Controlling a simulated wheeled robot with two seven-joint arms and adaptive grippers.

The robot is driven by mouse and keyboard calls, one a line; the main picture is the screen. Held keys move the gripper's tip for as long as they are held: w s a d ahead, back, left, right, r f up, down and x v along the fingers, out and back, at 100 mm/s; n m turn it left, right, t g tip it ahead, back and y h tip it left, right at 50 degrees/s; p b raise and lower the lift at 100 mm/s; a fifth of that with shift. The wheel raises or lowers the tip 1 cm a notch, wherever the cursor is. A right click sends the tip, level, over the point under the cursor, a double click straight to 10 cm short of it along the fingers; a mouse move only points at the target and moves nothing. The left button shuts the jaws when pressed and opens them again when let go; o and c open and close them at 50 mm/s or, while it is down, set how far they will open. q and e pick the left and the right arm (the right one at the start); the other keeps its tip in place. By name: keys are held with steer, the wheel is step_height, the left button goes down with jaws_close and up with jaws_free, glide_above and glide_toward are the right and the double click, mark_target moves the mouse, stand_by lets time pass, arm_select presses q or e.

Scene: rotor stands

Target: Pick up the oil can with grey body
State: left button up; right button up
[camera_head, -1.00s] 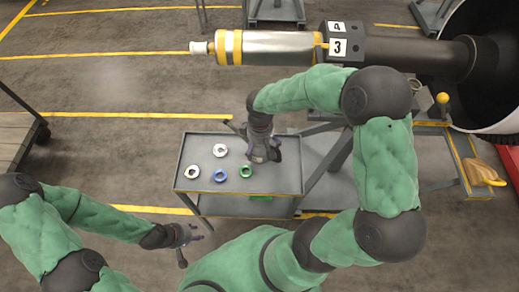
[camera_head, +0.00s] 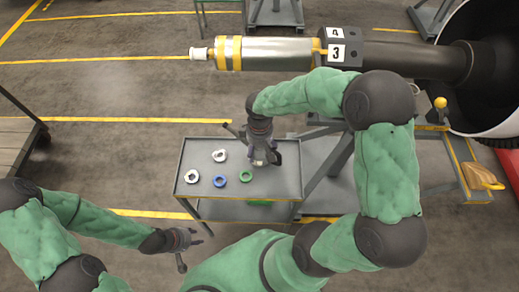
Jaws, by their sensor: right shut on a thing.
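My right gripper (camera_head: 262,160) points down over the right half of the grey cart's top (camera_head: 285,180). It is shut on a small grey thing, probably the oil can, which the fingers mostly hide. A pale patch shows at the fingertips, and a thin dark piece sticks out to the left of the wrist. I cannot tell whether the held thing touches the cart top. My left gripper (camera_head: 194,238) is low and left of the cart, with its fingers apart and nothing between them.
White rings (camera_head: 219,156) (camera_head: 191,176), a blue ring (camera_head: 220,181) and a green ring (camera_head: 246,175) lie on the cart left of my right gripper. The floor left of the cart is clear.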

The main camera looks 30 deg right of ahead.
steer(key=s+a+r+p, duration=0.3)
steer(key=a+r+p, duration=0.2)
steer(key=a+r, duration=0.6)
steer(key=a, duration=0.2)
steer(key=shift+s+a+r, duration=0.2)
steer(key=shift+a+r, duration=0.1)
steer(key=shift+r, duration=0.05)
steer(key=o, duration=0.8)
steer(key=c, duration=1.1)
steer(key=shift+r+p, duration=1.9)
steer(key=shift+r, duration=0.1)
